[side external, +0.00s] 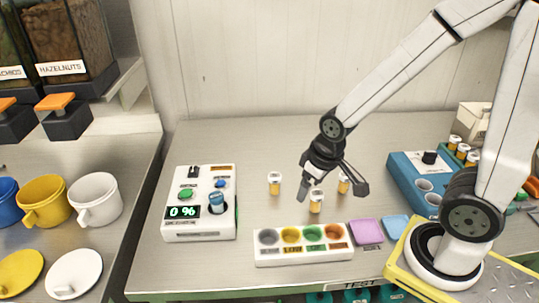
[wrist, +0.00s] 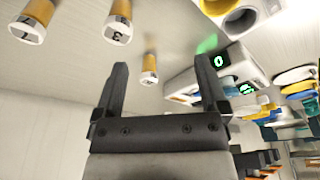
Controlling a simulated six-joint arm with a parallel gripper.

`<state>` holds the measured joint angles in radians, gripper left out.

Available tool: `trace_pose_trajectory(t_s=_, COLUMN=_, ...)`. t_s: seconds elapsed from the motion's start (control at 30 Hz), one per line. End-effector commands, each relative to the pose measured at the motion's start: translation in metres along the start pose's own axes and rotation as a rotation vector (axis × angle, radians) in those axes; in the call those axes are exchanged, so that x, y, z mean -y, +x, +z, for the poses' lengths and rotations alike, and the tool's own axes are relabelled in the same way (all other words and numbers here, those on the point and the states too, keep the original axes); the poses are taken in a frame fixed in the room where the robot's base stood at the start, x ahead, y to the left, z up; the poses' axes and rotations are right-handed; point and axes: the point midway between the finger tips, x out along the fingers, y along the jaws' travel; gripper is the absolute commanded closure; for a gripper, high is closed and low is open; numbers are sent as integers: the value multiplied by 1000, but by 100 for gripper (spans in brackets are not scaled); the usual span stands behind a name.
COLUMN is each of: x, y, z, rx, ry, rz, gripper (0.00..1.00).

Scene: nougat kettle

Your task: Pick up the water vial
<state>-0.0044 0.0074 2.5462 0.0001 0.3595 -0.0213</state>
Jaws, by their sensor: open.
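Three amber vials with white caps stand upright on the metal table: one at the left (side external: 275,183), one at the front (side external: 316,203), one at the right (side external: 343,184). The wrist view shows three such vials (wrist: 117,22), (wrist: 30,22), (wrist: 149,68), with numbered caps. No water label is readable, so I cannot tell which vial holds water. A blue vial-like piece (side external: 215,200) sits in the white device (side external: 192,228). My gripper (side external: 331,191) is open and empty above the amber vials. The wrist view shows its fingers (wrist: 163,82) apart, with nothing between them.
A white block (side external: 303,257) with coloured wells stands in front of the vials. Pink (side external: 367,232) and blue (side external: 396,227) pads lie right of it. A blue rack (side external: 405,172) stands farther right. Cups (side external: 96,203) are on the left bench. The back table is clear.

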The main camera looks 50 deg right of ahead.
Motion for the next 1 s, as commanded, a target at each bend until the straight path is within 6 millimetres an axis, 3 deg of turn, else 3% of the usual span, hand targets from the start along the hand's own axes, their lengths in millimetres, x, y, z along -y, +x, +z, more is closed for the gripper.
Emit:
trace_pose_trajectory(t_s=0.17, x=7, y=0, z=-19, rx=17, ry=-127, rz=-7, gripper=7)
trace_pose_trajectory(t_s=0.37, x=25, y=1, z=-57, rx=55, ry=-412, rz=-26, gripper=7)
trace_pose_trajectory(t_s=0.7, x=72, y=3, z=-125, rx=123, ry=-1002, rz=-90, gripper=7)
trace_pose_trajectory(t_s=1.0, x=115, y=5, z=-165, rx=164, ry=-1453, rz=-161, gripper=7)
